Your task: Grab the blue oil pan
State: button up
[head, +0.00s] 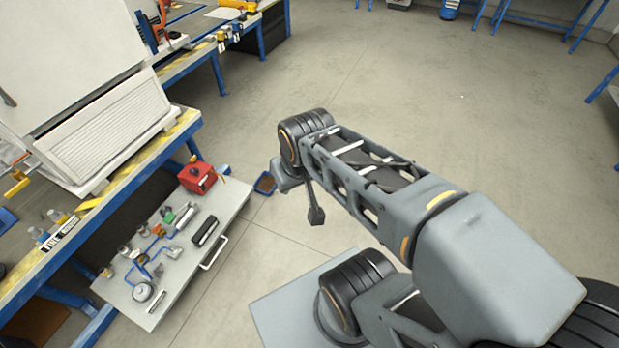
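A small blue square pan (265,183) with a dark inside lies on the floor just past the right corner of the low grey board, and it looks like the oil pan. My gripper (315,214) hangs down at the end of my arm, to the right of the pan and apart from it. Only one dark finger shows clearly and the rest is hidden by the arm, so I cannot tell how far it is open. I see nothing held.
A low grey drawer or board (185,290) holds tools, a red box (197,177) and blue pipe parts. A blue-framed workbench (150,165) runs along the left. A blue container (449,9) stands far back. The floor (440,100) in the middle is clear.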

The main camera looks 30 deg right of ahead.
aim_at(265, 184)
jog(key=z, duration=1.15)
jog(key=i, duration=2.5)
jog(key=u, duration=4.15)
